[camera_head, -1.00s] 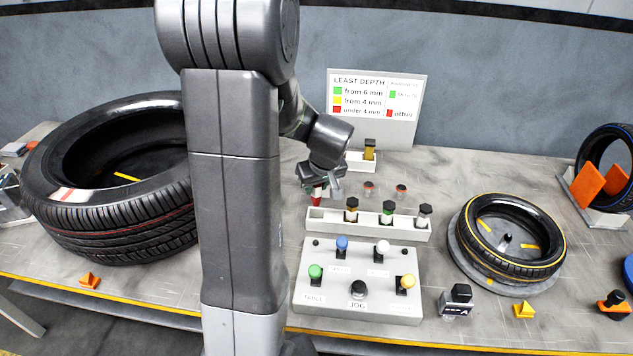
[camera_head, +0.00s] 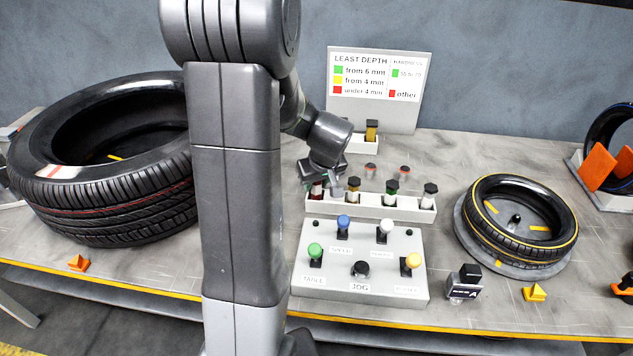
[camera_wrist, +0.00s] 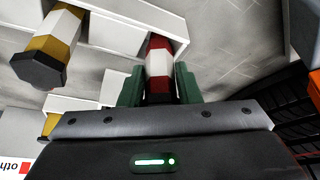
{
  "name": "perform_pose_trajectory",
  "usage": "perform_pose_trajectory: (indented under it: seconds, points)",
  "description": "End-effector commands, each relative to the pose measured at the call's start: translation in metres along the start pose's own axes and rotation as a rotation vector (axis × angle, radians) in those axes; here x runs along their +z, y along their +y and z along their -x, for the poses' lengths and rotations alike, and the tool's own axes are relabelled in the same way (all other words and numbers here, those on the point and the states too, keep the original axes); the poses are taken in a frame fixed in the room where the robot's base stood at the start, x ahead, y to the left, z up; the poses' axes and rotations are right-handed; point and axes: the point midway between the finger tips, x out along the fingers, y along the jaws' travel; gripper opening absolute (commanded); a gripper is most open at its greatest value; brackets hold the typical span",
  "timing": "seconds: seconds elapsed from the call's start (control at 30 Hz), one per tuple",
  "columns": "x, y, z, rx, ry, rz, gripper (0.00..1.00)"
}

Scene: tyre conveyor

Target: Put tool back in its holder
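The tool, a marker with red and white bands (camera_head: 317,190), is upright at the left end of the white holder rack (camera_head: 372,208). In the wrist view the same red and white tool (camera_wrist: 159,58) stands between the green fingers of my gripper (camera_wrist: 160,88), which press close on both sides. In the head view my gripper (camera_head: 322,181) is low over the rack's left end. The tool's lower end is hidden by the rack's front wall, so I cannot tell whether it is fully seated.
A yellow-banded tool (camera_head: 353,189), a green one (camera_head: 391,192) and a pale one (camera_head: 430,195) stand in the rack. A button panel (camera_head: 325,262) lies in front. A large tyre (camera_head: 100,200) is left, a smaller yellow-striped tyre (camera_head: 515,222) right. A sign (camera_head: 378,90) stands behind.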

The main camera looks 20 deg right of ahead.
Motion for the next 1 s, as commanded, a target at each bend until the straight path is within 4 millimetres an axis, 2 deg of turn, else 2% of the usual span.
perform_pose_trajectory:
  seconds: [0.03,0.1,0.4,0.53,0.67,1.0]
  points:
    - [0.0,0.0,0.0,0.0,0.0,0.0,0.4]
    - [0.0,0.0,0.0,0.0,0.0,0.0,0.54]
    - [0.0,0.0,0.001,0.0,0.0,0.0,0.54]
    - [-0.001,0.0,0.009,0.002,0.003,0.0,0.54]
    - [-0.001,0.001,0.029,0.003,0.004,0.002,0.54]
    - [-0.001,0.001,0.101,0.003,0.005,0.0,0.54]
